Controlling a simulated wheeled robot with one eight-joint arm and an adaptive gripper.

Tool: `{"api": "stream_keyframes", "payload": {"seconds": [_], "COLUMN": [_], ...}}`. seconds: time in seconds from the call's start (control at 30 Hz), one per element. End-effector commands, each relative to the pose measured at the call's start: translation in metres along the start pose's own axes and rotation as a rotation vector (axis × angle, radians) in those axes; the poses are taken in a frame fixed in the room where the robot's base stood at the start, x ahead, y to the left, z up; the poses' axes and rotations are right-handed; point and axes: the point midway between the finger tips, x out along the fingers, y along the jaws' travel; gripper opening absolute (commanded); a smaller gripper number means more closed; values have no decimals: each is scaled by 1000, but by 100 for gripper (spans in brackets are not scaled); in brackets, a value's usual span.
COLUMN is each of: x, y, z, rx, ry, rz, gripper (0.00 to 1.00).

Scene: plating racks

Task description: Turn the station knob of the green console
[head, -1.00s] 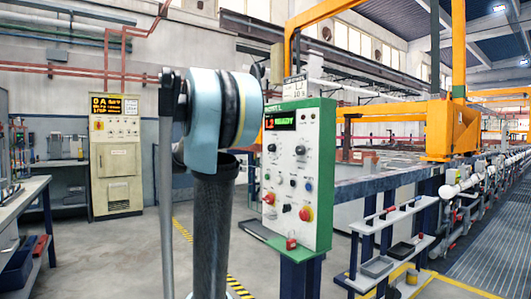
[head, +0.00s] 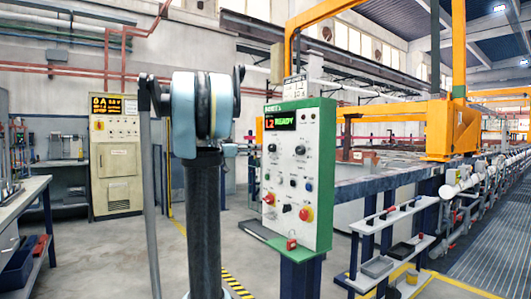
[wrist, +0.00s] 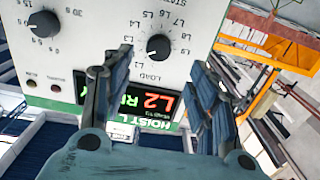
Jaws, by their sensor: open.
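The green-edged console (head: 326,190) with a white face stands right of my arm in the head view. Its display (head: 281,120) reads L2 READY. The station knob (wrist: 158,46), black and round with a white mark, sits in a ring of L labels in the wrist view, which shows the panel upside down. In the head view it is a small dark knob (head: 272,148) below the display. My gripper (wrist: 158,82) is open and empty, its fingers spread on either side of the display, with the knob just beyond the tips. Contact is not visible. My arm hides the gripper in the head view.
Another black knob (wrist: 43,23) lies left of the station knob in the wrist view. A red emergency button (head: 306,214) is low on the panel. A cream cabinet (head: 117,165) stands at the back left, a workbench (head: 22,195) at the left. Yellow frames rise behind the console.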

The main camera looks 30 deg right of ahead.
Motion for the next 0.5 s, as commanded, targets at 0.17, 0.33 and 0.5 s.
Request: {"api": "stream_keyframes", "payload": {"seconds": [0.17, 0.33, 0.5], "x": [30, 57, 78], "y": [0, 0, 0], "z": [0, 0, 0], "rx": [0, 0, 0], "ry": [0, 0, 0], "rz": [3, 2, 1], "gripper": [54, 54, 54]}}
